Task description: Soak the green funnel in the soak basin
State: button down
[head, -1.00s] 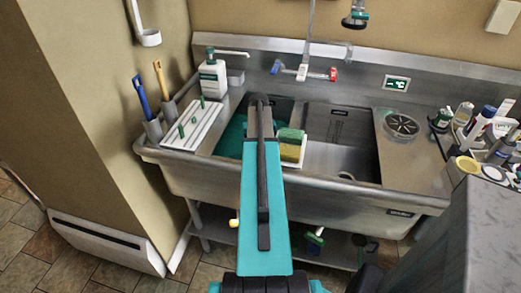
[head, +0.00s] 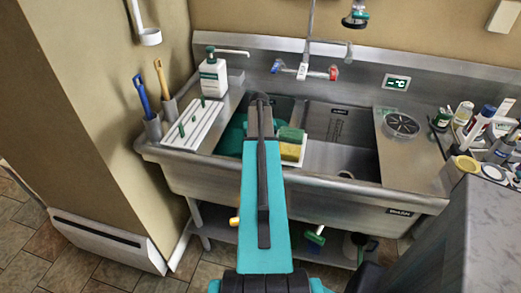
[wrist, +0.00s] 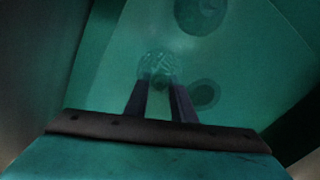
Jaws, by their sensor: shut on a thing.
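The soak basin is the left sink compartment, holding green liquid (head: 232,135). In the head view my arm reaches over it and hides my fingertips and what they hold. In the wrist view my gripper (wrist: 156,84) points down into the green liquid. Its fingers are shut on a pale green, rounded thing (wrist: 157,66), likely the green funnel, seen dimly at the fingertips. It appears to be in the liquid, but its outline is blurred and I cannot tell whether it touches the bottom.
A green and yellow sponge (head: 290,141) sits on the divider right of my arm. A white rack (head: 193,125) and a soap bottle (head: 213,76) stand at left. Bottles (head: 487,120) crowd the right end. Dark round shapes (wrist: 203,95) show in the liquid.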

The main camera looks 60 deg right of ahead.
jog(key=shift+f, duration=0.5)
dwell(0.5)
jog(key=shift+c, duration=1.2)
grip_release()
jog(key=shift+r+p, duration=2.3)
jog(key=shift+r, duration=1.75)
dwell(0.8)
